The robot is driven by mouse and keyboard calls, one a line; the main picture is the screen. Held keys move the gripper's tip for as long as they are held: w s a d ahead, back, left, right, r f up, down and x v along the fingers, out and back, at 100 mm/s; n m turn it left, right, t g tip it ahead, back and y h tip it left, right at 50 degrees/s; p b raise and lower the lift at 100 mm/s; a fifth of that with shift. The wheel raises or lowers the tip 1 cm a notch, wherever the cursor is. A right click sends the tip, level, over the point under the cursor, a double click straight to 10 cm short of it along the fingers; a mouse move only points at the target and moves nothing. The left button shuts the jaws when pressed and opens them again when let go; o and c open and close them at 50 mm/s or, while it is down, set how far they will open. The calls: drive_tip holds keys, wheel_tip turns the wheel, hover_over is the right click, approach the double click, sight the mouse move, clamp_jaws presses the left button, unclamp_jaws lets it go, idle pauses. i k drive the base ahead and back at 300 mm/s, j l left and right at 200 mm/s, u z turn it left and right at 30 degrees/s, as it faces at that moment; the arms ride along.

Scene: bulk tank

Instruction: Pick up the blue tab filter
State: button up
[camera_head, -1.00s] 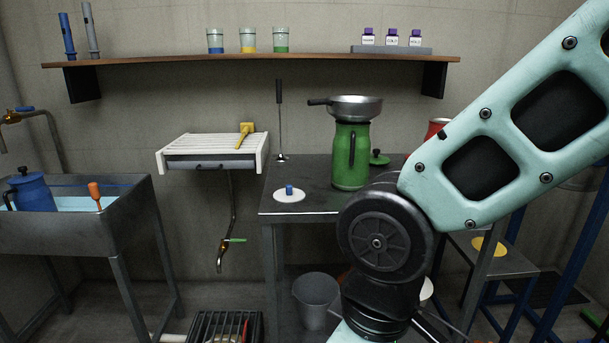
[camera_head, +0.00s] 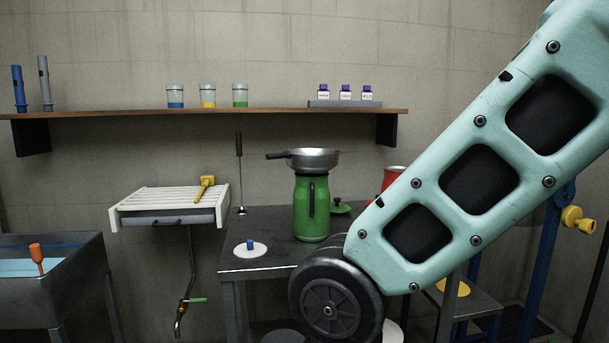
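The blue tab filter, a flat white disc with a small upright blue tab (camera_head: 250,244), lies on the front left part of the dark metal table (camera_head: 275,225). It is in full view and nothing touches it. My gripper is not in view. My pale green arm reaches from the upper right down to a dark round joint in front of the table, right of the filter. The arm hides the table's right part.
A green can (camera_head: 311,215) with a strainer pan (camera_head: 313,160) on top stands behind and right of the filter. A thin upright rod (camera_head: 239,165) stands behind it. A white slatted rack (camera_head: 165,198) is at left. A yellow disc (camera_head: 455,289) lies on a lower stand.

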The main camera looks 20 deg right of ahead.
sight(250, 249)
drive_tip(key=i+j+z, duration=0.35)
drive_tip(key=j+z, duration=0.2)
drive_tip(key=i+j+z, duration=0.1)
drive_tip(key=j+z, duration=0.15)
drive_tip(key=i+j+z, duration=0.1)
drive_tip(key=j+z, duration=0.15)
drive_tip(key=j, duration=0.2)
